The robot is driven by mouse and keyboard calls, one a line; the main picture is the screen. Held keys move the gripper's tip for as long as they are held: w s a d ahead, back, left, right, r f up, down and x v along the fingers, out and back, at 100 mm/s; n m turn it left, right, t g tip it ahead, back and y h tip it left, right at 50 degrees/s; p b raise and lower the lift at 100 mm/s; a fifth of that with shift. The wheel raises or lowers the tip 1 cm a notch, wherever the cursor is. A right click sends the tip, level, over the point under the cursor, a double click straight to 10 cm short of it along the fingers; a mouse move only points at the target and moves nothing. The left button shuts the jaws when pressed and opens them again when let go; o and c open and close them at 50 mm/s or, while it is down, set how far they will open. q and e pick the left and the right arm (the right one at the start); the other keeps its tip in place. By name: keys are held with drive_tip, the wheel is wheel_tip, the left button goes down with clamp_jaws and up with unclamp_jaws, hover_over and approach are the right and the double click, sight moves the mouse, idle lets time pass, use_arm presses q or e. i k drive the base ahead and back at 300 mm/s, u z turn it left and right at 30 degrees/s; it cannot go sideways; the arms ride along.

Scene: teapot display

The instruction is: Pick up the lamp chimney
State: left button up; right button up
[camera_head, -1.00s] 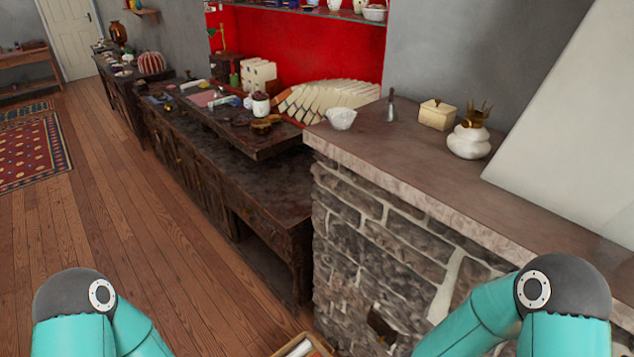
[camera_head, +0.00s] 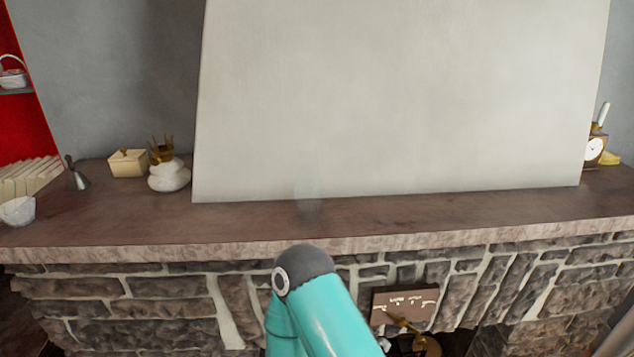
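A faint see-through glass cylinder (camera_head: 309,192), which looks like the lamp chimney, stands upright on the mantel shelf (camera_head: 420,215), in front of the large pale slanted hood. Its edges are hard to make out. A round white lamp base (camera_head: 168,176) with a brass crown-like burner and no glass on it stands further left on the shelf. Neither gripper is in view. Only a teal and grey link of one of my arms shows at the bottom middle, below the glass cylinder.
On the shelf's left are a cream box (camera_head: 128,163), a small grey bell-like thing (camera_head: 76,176) and a white bowl (camera_head: 17,210). A clock (camera_head: 594,150) stands at the far right. The shelf between lamp base and clock is otherwise clear. The stone front drops below the shelf edge.

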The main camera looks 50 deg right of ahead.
sight(308, 193)
drive_tip(key=u, duration=2.2)
drive_tip(key=i, duration=0.1)
drive_tip(key=z, duration=3.6)
drive_tip(key=k, duration=0.85)
drive_tip(key=z, duration=0.15)
drive_tip(key=i, duration=0.9)
drive_tip(key=u, duration=0.1)
